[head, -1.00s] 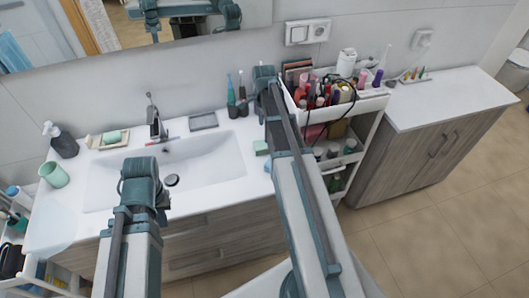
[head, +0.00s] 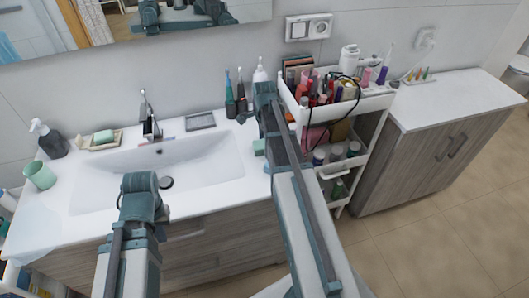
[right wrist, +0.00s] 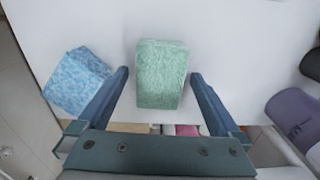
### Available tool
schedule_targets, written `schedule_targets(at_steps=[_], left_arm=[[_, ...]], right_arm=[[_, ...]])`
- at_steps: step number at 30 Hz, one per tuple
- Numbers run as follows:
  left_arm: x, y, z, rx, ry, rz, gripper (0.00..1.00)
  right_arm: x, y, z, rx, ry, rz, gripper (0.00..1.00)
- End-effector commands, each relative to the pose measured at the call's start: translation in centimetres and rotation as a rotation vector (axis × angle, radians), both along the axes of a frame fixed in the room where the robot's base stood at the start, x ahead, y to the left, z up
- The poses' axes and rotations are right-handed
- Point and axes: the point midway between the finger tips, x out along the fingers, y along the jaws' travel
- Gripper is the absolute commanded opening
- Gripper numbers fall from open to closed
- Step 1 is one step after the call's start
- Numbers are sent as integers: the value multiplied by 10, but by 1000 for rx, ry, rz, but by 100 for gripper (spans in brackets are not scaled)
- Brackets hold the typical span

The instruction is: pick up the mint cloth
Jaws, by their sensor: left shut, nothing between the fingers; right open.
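The mint cloth (right wrist: 162,75) is a folded, fuzzy green block on the white countertop. In the right wrist view it lies between the two spread fingers of my right gripper (right wrist: 159,76), with a gap on each side. It also shows in the head view as a small green patch (head: 259,147) beside my right arm, at the right end of the sink counter. In the head view my right arm hides my right gripper's fingers. My left gripper (head: 140,200) is over the front of the sink, shut and empty, its fingertips hard to make out.
A blue cloth (right wrist: 78,80) lies just left of the mint one, close to a finger. The white cart (head: 352,112) full of cosmetics stands right of the counter. Bottles and a toothbrush (head: 230,92) stand behind. The sink basin (head: 165,165) is empty.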

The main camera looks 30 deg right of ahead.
Motion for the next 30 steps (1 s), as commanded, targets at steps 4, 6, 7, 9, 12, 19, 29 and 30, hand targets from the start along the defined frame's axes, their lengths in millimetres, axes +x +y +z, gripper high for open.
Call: schedule_targets(at_steps=[4, 6, 7, 9, 12, 19, 29, 30], left_arm=[[0, 0, -5, 0, 0, 0, 0], [0, 0, -4, 0, 0, 0, 0], [0, 0, -4, 0, 0, 0, 0], [0, 0, -4, 0, 0, 0, 0], [0, 0, -4, 0, 0, 0, 0], [0, 0, -4, 0, 0, 0, 0], [0, 0, -4, 0, 0, 0, 0], [0, 0, -4, 0, 0, 0, 0]], right_arm=[[0, 0, -5, 0, 0, 0, 100], [0, 0, -4, 0, 0, 0, 100], [0, 0, -4, 0, 0, 0, 100], [0, 0, -4, 0, 0, 0, 96], [0, 0, -4, 0, 0, 0, 78], [0, 0, -4, 0, 0, 0, 37], [0, 0, -4, 0, 0, 0, 15], [0, 0, -4, 0, 0, 0, 15]])
